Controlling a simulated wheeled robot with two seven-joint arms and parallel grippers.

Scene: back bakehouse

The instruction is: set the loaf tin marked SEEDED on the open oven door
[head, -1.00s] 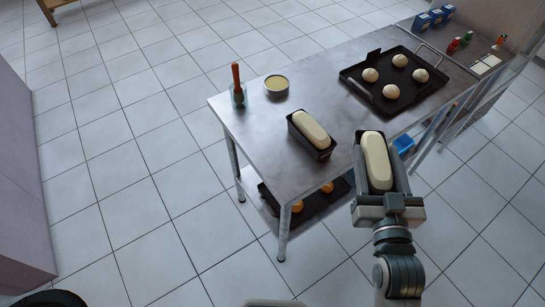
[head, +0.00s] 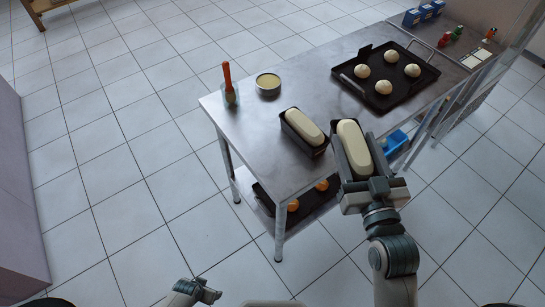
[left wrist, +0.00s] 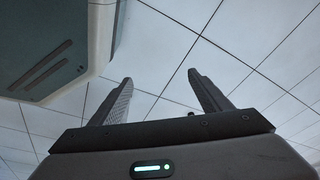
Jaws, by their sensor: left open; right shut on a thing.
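My right gripper (head: 372,190) is shut on a dark loaf tin (head: 381,158) with pale dough in it. It holds this tin at the table's front edge; whether it touches the table I cannot tell. A second dark loaf tin (head: 312,150) with dough stands on the table just left of it. No SEEDED mark is readable on either tin. My left gripper (head: 205,292) is low in the head view, away from the table. In the left wrist view its fingers (left wrist: 160,95) are apart and empty over floor tiles. No oven door is in view.
The steel table (head: 262,135) carries a scraper or brush in a glass (head: 230,93), a round tin (head: 268,84) and a black tray (head: 408,93) with dough balls. A lower shelf holds another tray (head: 314,201). Tiled floor is clear at left.

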